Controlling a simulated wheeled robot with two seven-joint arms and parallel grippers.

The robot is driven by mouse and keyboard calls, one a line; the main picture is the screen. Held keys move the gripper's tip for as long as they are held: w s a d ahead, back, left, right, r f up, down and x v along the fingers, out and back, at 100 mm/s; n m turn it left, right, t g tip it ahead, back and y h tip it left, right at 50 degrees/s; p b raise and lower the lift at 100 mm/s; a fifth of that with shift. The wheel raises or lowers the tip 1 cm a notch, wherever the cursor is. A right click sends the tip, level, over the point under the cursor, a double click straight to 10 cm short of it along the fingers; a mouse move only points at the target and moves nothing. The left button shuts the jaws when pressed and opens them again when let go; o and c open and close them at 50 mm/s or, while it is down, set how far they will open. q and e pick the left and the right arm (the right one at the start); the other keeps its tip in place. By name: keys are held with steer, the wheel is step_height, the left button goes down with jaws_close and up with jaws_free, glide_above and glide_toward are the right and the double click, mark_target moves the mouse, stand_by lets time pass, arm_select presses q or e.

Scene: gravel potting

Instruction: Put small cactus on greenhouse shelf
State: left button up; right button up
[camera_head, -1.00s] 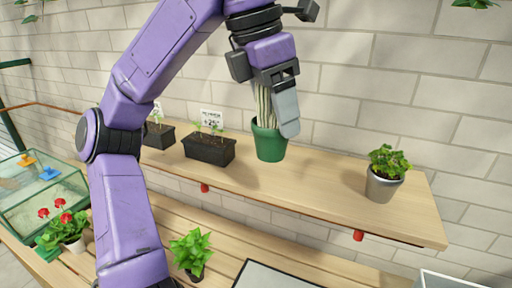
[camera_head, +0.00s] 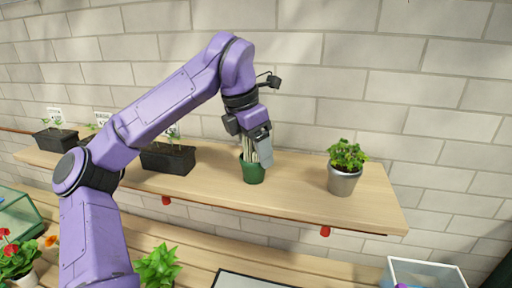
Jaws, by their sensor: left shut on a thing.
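The small cactus is a pale, ribbed column in a green pot (camera_head: 252,172). It is upright at the wooden shelf (camera_head: 295,195), between a black planter and a silver pot. The pot's base appears to be at the shelf surface, but I cannot tell whether it bears on it. My left gripper (camera_head: 258,147) reaches down from above and is shut on the cactus, hiding its top. My right gripper is not in view.
A leafy plant in a silver pot (camera_head: 344,180) stands to the right on the shelf. A black planter (camera_head: 168,159) stands to the left. Clear shelf lies between the cactus and the silver pot. A lower slatted bench (camera_head: 205,257) holds a green plant (camera_head: 158,266).

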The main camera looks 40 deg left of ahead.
mark_target(243, 160)
arm_select(q)
steer(key=shift+f, duration=0.1)
steer(key=o, duration=1.2)
steer(key=shift+r, duration=0.4)
steer(key=v, duration=1.1)
steer(key=shift+s+r+p, duration=0.2)
steer(key=shift+r+p, duration=0.1)
steer(key=shift+p, duration=0.1)
